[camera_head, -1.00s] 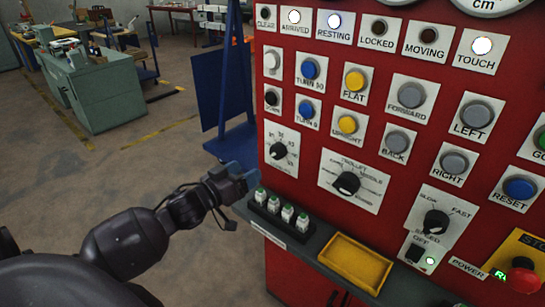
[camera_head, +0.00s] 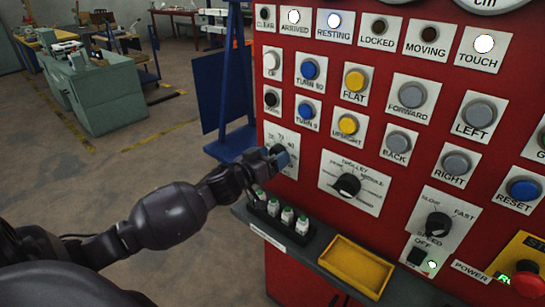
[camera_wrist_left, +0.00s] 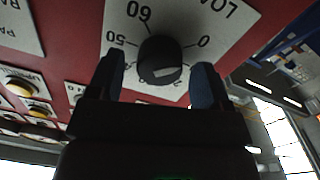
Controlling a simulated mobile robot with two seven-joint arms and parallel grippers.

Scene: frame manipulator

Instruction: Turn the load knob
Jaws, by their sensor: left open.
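The load knob (camera_wrist_left: 160,62) is a round black knob on a white plate (camera_wrist_left: 118,12) with numbers and the partly visible word LOAD, in the left wrist view. My left gripper (camera_wrist_left: 163,85) is open, with one blue-padded finger on each side of the knob. Gaps show between the fingers and the knob, so it is not gripped. In the head view my left gripper (camera_head: 279,157) is at the plate (camera_head: 289,140) on the left of the red panel and covers most of the knob. My right gripper is not in view.
The red panel (camera_head: 310,185) carries several buttons and lamps, a trolley knob (camera_head: 347,185) and a speed knob (camera_head: 437,224). Below is a grey ledge (camera_head: 317,243) with small green-topped items (camera_head: 287,215) and a yellow tray (camera_head: 357,266). Open floor lies to the left.

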